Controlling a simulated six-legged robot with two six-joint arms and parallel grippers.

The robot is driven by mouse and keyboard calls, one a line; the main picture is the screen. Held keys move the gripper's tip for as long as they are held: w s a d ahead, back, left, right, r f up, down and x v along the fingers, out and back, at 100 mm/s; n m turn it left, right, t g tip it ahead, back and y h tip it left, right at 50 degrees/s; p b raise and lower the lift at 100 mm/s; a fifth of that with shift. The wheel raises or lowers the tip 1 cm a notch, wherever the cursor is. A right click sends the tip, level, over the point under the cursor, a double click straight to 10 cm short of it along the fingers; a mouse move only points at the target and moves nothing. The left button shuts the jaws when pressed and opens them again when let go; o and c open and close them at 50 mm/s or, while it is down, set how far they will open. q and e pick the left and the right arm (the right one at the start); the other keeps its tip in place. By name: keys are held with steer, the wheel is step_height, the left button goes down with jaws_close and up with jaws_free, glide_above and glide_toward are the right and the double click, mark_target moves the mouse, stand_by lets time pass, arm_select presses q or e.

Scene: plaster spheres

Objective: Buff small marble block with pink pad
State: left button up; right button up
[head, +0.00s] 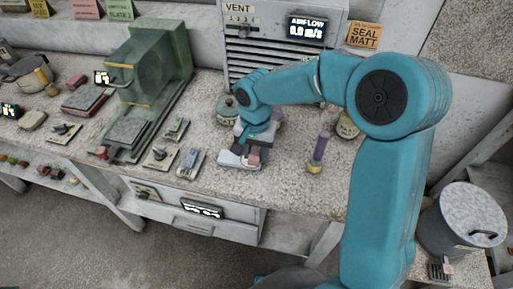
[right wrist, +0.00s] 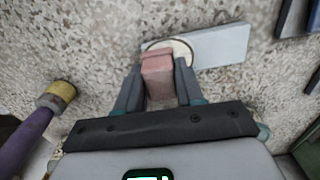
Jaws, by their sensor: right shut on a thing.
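My right gripper (head: 256,150) is low over the speckled worktop near its front edge. It is shut on the pink pad (head: 254,157), which also shows between the two fingers in the right wrist view (right wrist: 158,66). The small pale marble block (head: 233,158) lies on the worktop just left of the pad in the head view. In the right wrist view the block (right wrist: 215,45) extends right from behind the pad's far end, with a pale dark-rimmed round patch (right wrist: 181,46) at its near end. Whether the pad touches the block cannot be told. My left gripper is out of view.
A jar (head: 226,108) stands behind the gripper, another (head: 347,126) behind my arm. Small tools (head: 189,161) and a green machine (head: 157,72) are left.

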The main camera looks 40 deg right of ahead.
steer(key=shift+s+a, duration=0.35)
steer(key=shift+s, duration=0.05)
steer(key=shift+w+d+r+p, duration=0.5)
steer(key=shift+d+r+p, duration=0.05)
steer(key=shift+r+p, duration=0.2)
steer(key=shift+w+a+f, duration=0.1)
steer(key=shift+w+a, duration=0.7)
steer(key=shift+w, duration=0.15)
steer(key=shift+s+d, duration=0.1)
